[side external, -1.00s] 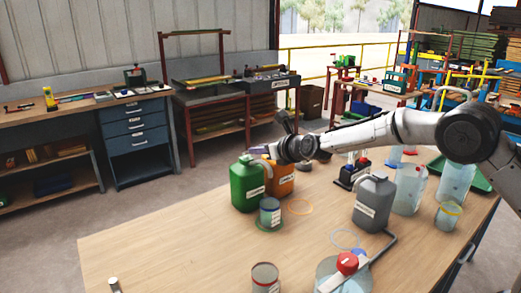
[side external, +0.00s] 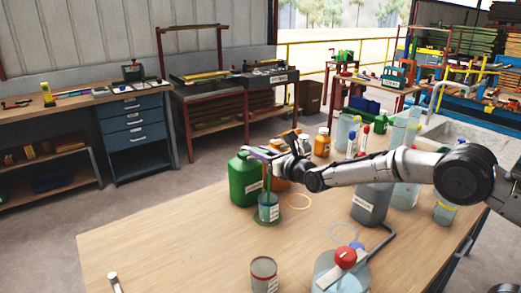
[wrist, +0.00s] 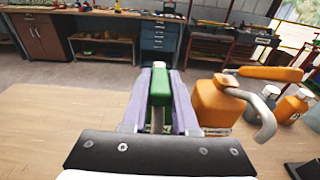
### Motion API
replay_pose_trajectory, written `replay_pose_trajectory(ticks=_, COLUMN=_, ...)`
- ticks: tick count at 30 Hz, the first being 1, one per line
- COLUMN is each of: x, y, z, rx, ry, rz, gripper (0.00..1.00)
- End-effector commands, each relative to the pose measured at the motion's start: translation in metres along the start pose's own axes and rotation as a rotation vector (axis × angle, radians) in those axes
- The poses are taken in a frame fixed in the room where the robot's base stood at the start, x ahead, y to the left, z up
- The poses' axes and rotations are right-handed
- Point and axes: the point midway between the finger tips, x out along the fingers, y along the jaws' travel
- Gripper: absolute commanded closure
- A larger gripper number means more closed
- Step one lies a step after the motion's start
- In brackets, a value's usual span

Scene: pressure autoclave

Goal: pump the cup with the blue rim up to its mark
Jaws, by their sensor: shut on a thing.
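The green jug (side external: 243,182) stands on the near table. My gripper (side external: 256,152) is at its top, with the jaws shut on the green pump head (wrist: 159,86), which shows between the two pale purple fingers in the wrist view. A grey cup with a bluish rim (side external: 268,212) stands upright on a green ring (side external: 258,221), just right of the jug. A thin green vertical streak (side external: 268,180), which looks like liquid, runs down into the cup. The cup's mark and fill level are too small to read.
An orange jug (wrist: 217,100) with a grey spout is close to the right. An empty orange ring (side external: 298,202), a grey jug (side external: 370,207), a reddish-rimmed cup (side external: 264,274) and a clear jar with a red top (side external: 345,258) share the table. The left front is mostly bare.

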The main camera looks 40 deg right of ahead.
Motion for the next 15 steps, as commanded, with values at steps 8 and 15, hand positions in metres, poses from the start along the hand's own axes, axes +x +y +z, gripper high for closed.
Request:
replay_pose_trajectory(ticks=8, x=-0.0007, y=-0.0006, z=-0.0023, rx=0.001, ry=-0.023, rz=-0.001, gripper=1.0)
replay_pose_trajectory(ticks=15, x=-0.0007, y=-0.0004, z=-0.0024, rx=0.001, ry=-0.022, rz=-0.001, gripper=0.64)
